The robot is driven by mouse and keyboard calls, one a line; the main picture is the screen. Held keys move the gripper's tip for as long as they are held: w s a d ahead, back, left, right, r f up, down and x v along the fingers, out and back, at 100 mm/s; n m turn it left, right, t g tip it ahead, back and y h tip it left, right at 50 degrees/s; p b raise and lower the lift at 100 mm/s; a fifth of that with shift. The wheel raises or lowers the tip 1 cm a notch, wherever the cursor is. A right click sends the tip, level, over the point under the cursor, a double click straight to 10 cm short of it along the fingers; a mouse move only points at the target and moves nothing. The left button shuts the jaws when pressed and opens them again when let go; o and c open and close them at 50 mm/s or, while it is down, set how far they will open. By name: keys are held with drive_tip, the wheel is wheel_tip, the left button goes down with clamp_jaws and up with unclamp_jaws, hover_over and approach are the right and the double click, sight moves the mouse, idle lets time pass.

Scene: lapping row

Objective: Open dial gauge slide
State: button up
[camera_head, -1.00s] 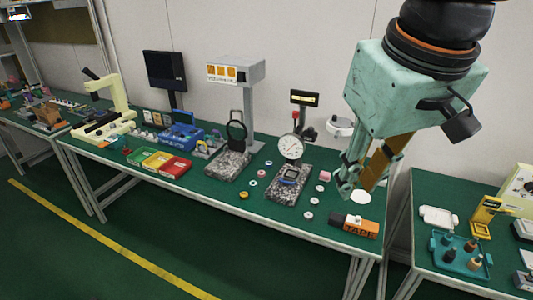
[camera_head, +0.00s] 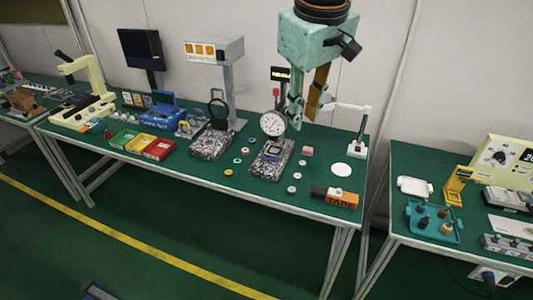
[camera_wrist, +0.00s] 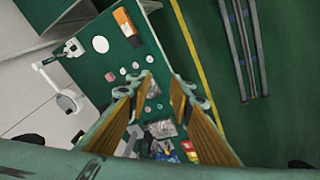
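The dial gauge (camera_head: 272,124) has a round white face and stands upright over a speckled granite base (camera_head: 271,168). A small grey-blue block lies on that base under the dial. A dark post with a small yellow-lettered sign (camera_head: 281,74) rises behind it. I cannot make out the slide itself. My gripper (camera_head: 303,122) hangs just right of the dial, apparently apart from it, fingers pointing down. In the wrist view my gripper (camera_wrist: 161,84) is open, with a clear gap between its fingers and nothing held.
Several small rings dot the bench around the granite base. A grey display stand (camera_head: 229,80) rises to the left.

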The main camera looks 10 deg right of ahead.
drive_tip(key=w+f+n+p, duration=0.2)
drive_tip(key=w+f, duration=0.2)
drive_tip(key=w, duration=0.6)
drive_tip(key=n+g+p, duration=0.1)
drive_tip(key=n+p, duration=0.3)
drive_tip(key=n, duration=0.1)
hover_over(267, 158)
drive_tip(key=s+a, duration=0.1)
drive_tip(key=s, duration=0.1)
wheel_tip(267, 158, down, 20)
drive_tip(key=shift+a+f, duration=0.15)
drive_tip(key=shift+f, duration=0.15)
drive_tip(key=shift+w+d+f+b, duration=0.2)
drive_tip(key=shift+w+f, duration=0.1)
drive_tip(key=shift+f, duration=1.9)
drive_tip(key=shift+w+d+f+b, duration=0.25)
drive_tip(key=shift+w+f, duration=0.1)
drive_tip(key=shift+f, duration=1.9)
drive_tip(key=shift+w+d+f+b, duration=0.2)
drive_tip(key=shift+w+f, duration=0.1)
drive_tip(key=shift+f, duration=1.9)
drive_tip(key=shift+c, duration=0.2)
clamp_jaws()
